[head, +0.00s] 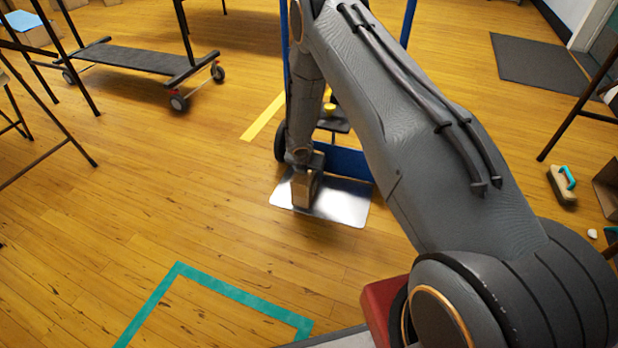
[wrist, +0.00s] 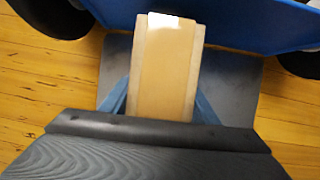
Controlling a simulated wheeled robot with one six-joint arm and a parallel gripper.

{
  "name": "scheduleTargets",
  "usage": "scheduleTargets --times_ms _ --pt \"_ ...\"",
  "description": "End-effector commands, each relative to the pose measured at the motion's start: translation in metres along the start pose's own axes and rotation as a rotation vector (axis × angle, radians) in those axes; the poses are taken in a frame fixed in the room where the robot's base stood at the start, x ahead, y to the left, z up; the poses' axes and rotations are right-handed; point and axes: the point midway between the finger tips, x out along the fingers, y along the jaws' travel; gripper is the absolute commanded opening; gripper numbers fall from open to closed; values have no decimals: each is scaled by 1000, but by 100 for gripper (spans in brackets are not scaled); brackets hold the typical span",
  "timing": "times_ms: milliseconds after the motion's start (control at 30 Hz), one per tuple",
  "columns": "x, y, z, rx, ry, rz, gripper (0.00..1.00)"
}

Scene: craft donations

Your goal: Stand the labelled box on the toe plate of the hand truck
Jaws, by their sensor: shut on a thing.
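The box (head: 303,193) is small and brown, and looks upright over the left part of the toe plate (head: 345,201). In the wrist view the box (wrist: 165,78) lies between the blue fingers of my gripper (wrist: 160,104), which is shut on it. A white patch shows at its far edge, probably the label. The toe plate (wrist: 232,88) spreads beneath it. The hand truck (head: 350,163) is blue with dark wheels, and my arm hides part of it. I cannot tell whether the box's base touches the plate.
A low dark platform cart (head: 140,60) stands at the upper left. Teal tape (head: 235,295) marks the floor in front, and yellow tape (head: 262,118) lies behind. A brush (head: 563,186) lies at the right, near a dark mat (head: 545,62). The floor left of the plate is clear.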

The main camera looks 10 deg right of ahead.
Motion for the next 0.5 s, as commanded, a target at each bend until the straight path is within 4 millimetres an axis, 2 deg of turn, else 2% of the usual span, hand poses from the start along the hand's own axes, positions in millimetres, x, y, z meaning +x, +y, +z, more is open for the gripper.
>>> scheduleTargets --times_ms 67,433,467,500 --pt "8 1 -2 -1 -2 1 16" --pt "10 1 -4 1 -1 1 16" --pt "10 0 -4 1 -1 1 56" --pt "10 0 -4 1 -1 1 63"
